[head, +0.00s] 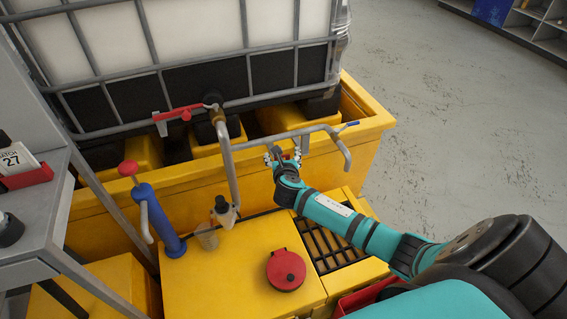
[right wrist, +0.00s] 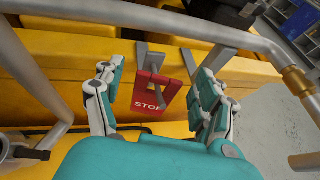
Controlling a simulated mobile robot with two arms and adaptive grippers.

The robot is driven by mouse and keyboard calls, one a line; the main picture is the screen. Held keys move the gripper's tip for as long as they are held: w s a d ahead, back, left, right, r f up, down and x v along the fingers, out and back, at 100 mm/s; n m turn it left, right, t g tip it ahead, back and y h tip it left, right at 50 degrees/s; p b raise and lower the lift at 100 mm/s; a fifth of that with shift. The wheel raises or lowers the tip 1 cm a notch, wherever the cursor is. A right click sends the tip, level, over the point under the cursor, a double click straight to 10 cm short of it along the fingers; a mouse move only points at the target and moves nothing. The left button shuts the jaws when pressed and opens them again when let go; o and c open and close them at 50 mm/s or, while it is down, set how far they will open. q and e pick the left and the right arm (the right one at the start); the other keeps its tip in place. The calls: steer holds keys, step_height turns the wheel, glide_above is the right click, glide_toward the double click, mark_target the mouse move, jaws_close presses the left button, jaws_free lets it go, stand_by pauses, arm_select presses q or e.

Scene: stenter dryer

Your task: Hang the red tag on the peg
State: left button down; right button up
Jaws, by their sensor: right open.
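A red tag (right wrist: 150,92) with white STOP lettering hangs upright against the front of the yellow bund in the right wrist view. A grey peg (right wrist: 152,104) sticks out in front of its face; I cannot tell whether it passes through the tag's hole. My right gripper (right wrist: 156,88) is open, with one finger on each side of the tag and a visible gap to it. In the head view my right gripper (head: 283,156) is at the bund's front wall, below the bent grey pipe, and hides most of the tag. My left gripper is not in view.
The grey pipe (head: 275,137) crosses just above my right gripper. A white caged tank (head: 190,50) stands in the yellow bund (head: 350,125), with a red valve lever (head: 185,114). A blue hand pump (head: 160,220) and red round cap (head: 286,269) are nearer. Floor at right is clear.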

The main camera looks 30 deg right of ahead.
steer(key=v, duration=1.1)
steer(key=s+a+f+m+g+y, duration=0.2)
steer(key=s+a+m+g, duration=0.15)
steer(key=s+m, duration=0.55)
steer(key=s+a+f+m+g+y, duration=0.25)
steer(key=s+a+m, duration=0.25)
steer(key=s+m, duration=0.45)
steer(key=s+a+f+m+g+y, duration=0.15)
steer(key=s+a+m, duration=0.25)
steer(key=s+m, duration=0.5)
step_height(320, 180, down, 24)
steer(key=g, duration=0.2)
steer(key=s+d+f+g+p, duration=0.1)
steer(key=s+d+f, duration=0.2)
steer(key=s+f, duration=1.3)
steer(key=shift+s+d+y, duration=0.2)
steer(key=shift+s+y, duration=0.1)
steer(key=shift+s, duration=0.2)
steer(key=shift+f+m, duration=0.1)
steer(key=shift+m, duration=0.15)
